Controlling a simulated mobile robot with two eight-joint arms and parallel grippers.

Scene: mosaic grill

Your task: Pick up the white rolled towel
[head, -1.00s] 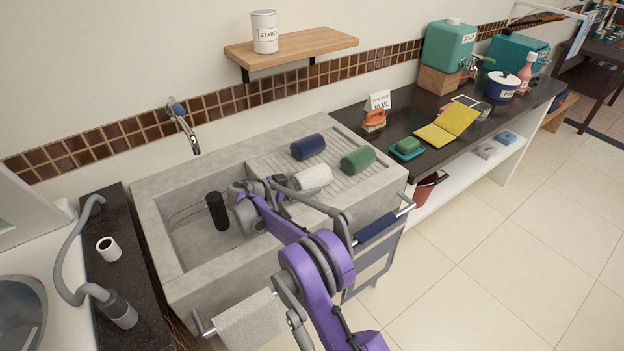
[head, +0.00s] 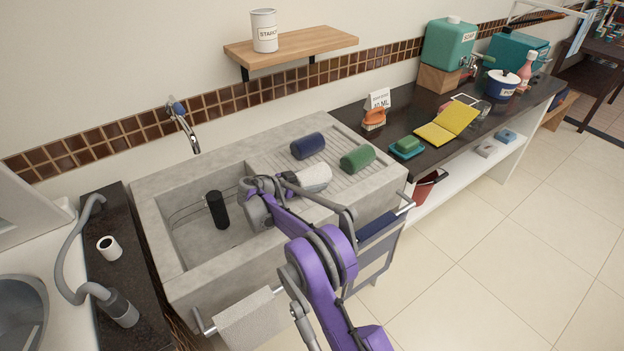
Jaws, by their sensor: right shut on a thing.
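The white rolled towel (head: 315,178) lies on the ribbed drainboard (head: 345,183) at the right of the stone sink. My right gripper (head: 291,182) is at the towel's left end and shut on it. Its fingers are small and partly hidden by the towel and my purple arm. A navy rolled towel (head: 307,146) lies just behind, and a green rolled towel (head: 357,158) lies to the right; both are apart from the gripper. My left gripper is not in view.
A black cylinder (head: 217,210) stands in the sink basin (head: 185,233), left of my arm. A faucet (head: 184,125) hangs above the basin. A grey towel (head: 250,318) and a navy cloth (head: 376,226) hang on rails in front. A soap dish (head: 406,151) sits on the right counter.

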